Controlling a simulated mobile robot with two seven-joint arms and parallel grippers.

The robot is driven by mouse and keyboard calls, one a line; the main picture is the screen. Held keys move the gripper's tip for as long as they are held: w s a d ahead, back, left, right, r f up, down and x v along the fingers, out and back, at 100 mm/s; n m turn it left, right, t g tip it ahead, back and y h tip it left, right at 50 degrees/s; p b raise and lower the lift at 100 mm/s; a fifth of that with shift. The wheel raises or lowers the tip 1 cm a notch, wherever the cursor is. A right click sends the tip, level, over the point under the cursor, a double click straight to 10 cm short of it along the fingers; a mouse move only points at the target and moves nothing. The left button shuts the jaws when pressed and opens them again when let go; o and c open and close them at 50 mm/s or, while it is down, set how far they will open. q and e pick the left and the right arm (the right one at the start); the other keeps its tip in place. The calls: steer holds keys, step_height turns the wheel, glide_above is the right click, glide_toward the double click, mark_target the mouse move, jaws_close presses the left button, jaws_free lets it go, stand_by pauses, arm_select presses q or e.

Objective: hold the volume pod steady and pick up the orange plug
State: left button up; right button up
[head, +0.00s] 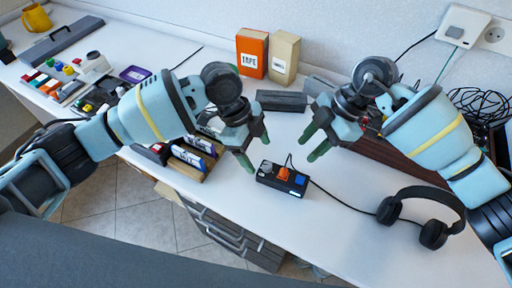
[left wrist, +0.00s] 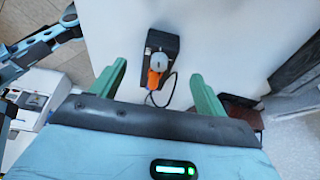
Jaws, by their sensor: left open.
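The volume pod (head: 268,180) is a small black box on the white table, in front of and between my two grippers. The orange plug (head: 283,173) stands on its top; a blue part shows at the pod's right end. In the left wrist view the pod (left wrist: 172,45) lies ahead between the fingers, with a grey knob and the orange plug (left wrist: 154,78). My left gripper (head: 257,153) is open and empty, just behind and left of the pod. My right gripper (head: 312,145) is open and empty, behind and right of it. Neither touches the pod.
Black headphones (head: 425,210) lie to the right, with a cable running toward the pod. An orange tape box (head: 252,53) and a beige box (head: 284,56) stand at the back. Disc racks (head: 190,158) and small items fill the left. The table's front edge is close to the pod.

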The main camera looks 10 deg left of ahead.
mark_target(263, 163)
arm_select(q)
steer(key=shift+x, duration=3.95)
steer(key=shift+d, duration=0.1)
steer(key=c, duration=1.2)
